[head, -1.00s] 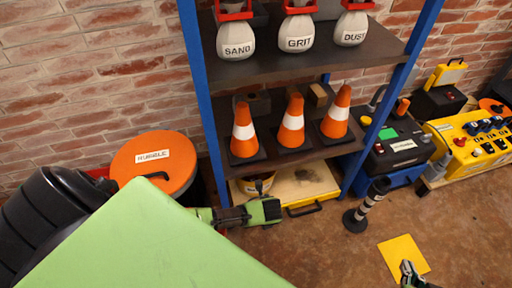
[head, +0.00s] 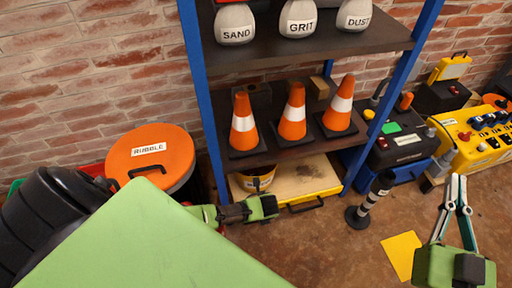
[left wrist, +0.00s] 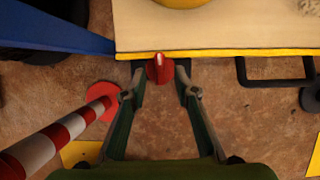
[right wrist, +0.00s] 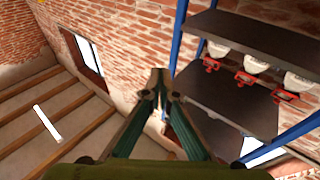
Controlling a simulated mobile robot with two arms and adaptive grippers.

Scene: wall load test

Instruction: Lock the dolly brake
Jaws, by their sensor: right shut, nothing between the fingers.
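A low dolly (head: 300,178) with a pale wooden deck and yellow edge sits under the blue-post shelf; its edge also shows in the left wrist view (left wrist: 230,53). In that view a small red pedal (left wrist: 158,72) with a white mark projects from the dolly's front edge. My left gripper (head: 275,207) is low in front of the dolly. In the left wrist view its fingers (left wrist: 161,75) are open, one on each side of the pedal; I cannot tell if they touch it. My right gripper (head: 459,180) is raised at the right, shut and empty.
A yellow-banded bucket (head: 256,180) stands on the dolly. Orange cones (head: 292,112) stand on the shelf above. An orange-lidded rubble bin (head: 150,155) is left.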

